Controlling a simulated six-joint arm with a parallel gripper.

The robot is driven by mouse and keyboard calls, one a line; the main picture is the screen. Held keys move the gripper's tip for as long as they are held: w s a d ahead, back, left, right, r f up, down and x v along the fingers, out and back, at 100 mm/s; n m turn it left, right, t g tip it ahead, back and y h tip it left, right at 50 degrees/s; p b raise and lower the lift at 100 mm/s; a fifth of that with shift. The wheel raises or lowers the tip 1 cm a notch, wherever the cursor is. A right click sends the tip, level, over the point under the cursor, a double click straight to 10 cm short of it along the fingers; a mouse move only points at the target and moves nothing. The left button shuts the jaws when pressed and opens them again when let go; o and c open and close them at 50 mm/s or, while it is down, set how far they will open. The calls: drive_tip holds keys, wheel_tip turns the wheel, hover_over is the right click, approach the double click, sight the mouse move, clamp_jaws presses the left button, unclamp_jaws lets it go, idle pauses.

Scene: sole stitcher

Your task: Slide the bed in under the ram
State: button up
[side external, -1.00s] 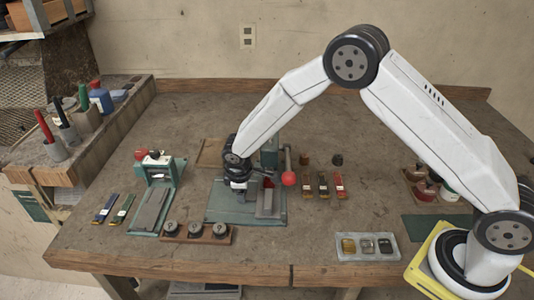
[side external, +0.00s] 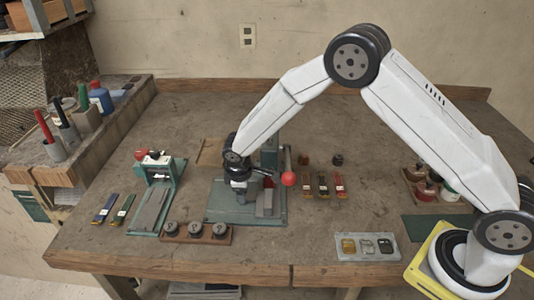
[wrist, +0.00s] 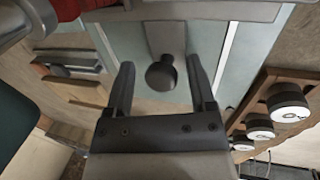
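The stitcher's teal base plate (side external: 220,215) lies mid-table in the side external view. The grey bed (side external: 265,204) sits on its right part. In the wrist view the bed (wrist: 150,38) lies between pale rails, and a dark round knob (wrist: 161,74) stands on its near end. My gripper (side external: 240,191) is low over the plate, left of the bed. In the wrist view my gripper (wrist: 160,68) is open, one finger on each side of the knob, with visible gaps. The ram is mostly hidden behind my wrist in the side external view.
A lever with a red ball (side external: 288,179) is right of the stitcher. A wooden rack with several dark spools (side external: 195,232) stands in front. A second teal machine (side external: 158,170) is at left. Coloured strips (side external: 323,186) lie to the right.

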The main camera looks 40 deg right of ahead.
drive_tip(key=shift+r, duration=3.15)
drive_tip(key=shift+a, duration=0.1)
drive_tip(key=w+a, duration=0.8)
drive_tip(key=shift+w+a, duration=0.2)
drive_tip(key=shift+w, duration=0.05)
drive_tip(key=s+d+r+m+y, duration=0.2)
drive_tip(key=s+d+r+m, duration=0.65)
drive_tip(key=s+d, duration=0.6)
drive_tip(key=s+d+f, duration=0.2)
drive_tip(key=s+d, duration=0.1)
drive_tip(key=s, duration=1.4)
drive_tip(key=shift+s+d+f+t, duration=0.15)
drive_tip(key=shift+d+t, duration=0.05)
drive_tip(key=shift+t, duration=0.1)
